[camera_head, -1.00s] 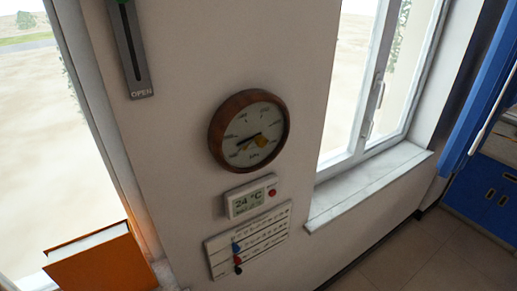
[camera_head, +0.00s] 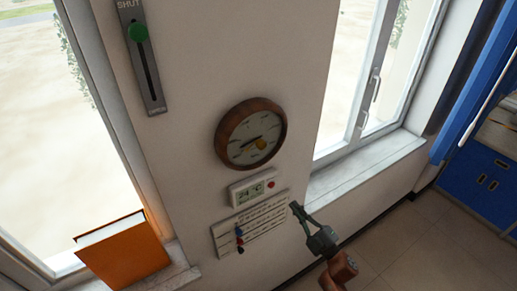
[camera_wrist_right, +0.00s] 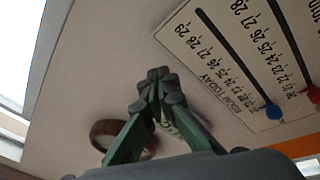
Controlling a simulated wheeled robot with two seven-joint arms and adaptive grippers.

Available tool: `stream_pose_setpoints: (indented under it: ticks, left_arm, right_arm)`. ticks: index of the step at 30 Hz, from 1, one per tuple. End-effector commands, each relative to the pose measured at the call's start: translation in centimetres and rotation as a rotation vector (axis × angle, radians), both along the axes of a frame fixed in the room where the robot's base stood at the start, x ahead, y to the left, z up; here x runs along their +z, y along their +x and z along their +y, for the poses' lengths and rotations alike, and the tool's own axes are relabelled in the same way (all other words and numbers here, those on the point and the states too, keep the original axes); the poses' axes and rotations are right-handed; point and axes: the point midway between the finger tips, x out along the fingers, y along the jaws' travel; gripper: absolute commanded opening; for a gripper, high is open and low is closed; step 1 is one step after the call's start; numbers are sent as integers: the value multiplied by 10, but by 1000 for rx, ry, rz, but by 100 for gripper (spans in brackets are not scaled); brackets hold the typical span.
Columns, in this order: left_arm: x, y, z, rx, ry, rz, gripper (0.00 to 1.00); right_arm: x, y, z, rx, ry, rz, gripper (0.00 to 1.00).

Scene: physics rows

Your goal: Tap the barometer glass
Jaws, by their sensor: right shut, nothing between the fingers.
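The barometer (camera_head: 250,134) is a round dial with a brown wooden rim, mounted on the white wall between two windows. Its pale glass face carries a dark needle and a small yellow-orange marker. My right gripper (camera_head: 294,208) is shut and empty, below and to the right of the barometer, near the right end of the slider board, apart from the dial. In the right wrist view my right gripper (camera_wrist_right: 158,77) has its green fingers together, and they partly cover the barometer (camera_wrist_right: 106,128) behind them. My left gripper is not in view.
A thermostat (camera_head: 252,187) with a red button sits just below the barometer. Below it is a board (camera_head: 247,228) with coloured sliders. A vertical green-knobbed slider (camera_head: 150,75) is at upper left. An orange book (camera_head: 125,255) stands on the left sill; the right sill (camera_head: 365,165) is bare.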

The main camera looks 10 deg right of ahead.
Motion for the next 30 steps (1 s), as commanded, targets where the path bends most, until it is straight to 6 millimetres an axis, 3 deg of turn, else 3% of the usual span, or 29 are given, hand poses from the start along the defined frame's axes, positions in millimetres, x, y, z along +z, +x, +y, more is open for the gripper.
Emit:
stream_pose_setpoints:
  ticks: [1,6,9,12,18,30]
  left_arm:
    - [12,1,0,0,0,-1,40]
    - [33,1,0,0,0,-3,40]
    - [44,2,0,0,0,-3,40]
    - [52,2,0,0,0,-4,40]
    - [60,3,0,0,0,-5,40]
    - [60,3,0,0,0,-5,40]
  right_arm:
    - [40,-7,9,24,-26,-62,0]
    - [142,-41,41,99,-122,-260,0]
    - [192,-65,59,141,-177,-368,0]
    - [229,-88,74,173,-224,-456,0]
    - [266,-116,91,208,-281,-555,0]
    - [270,-120,94,213,-288,-569,0]
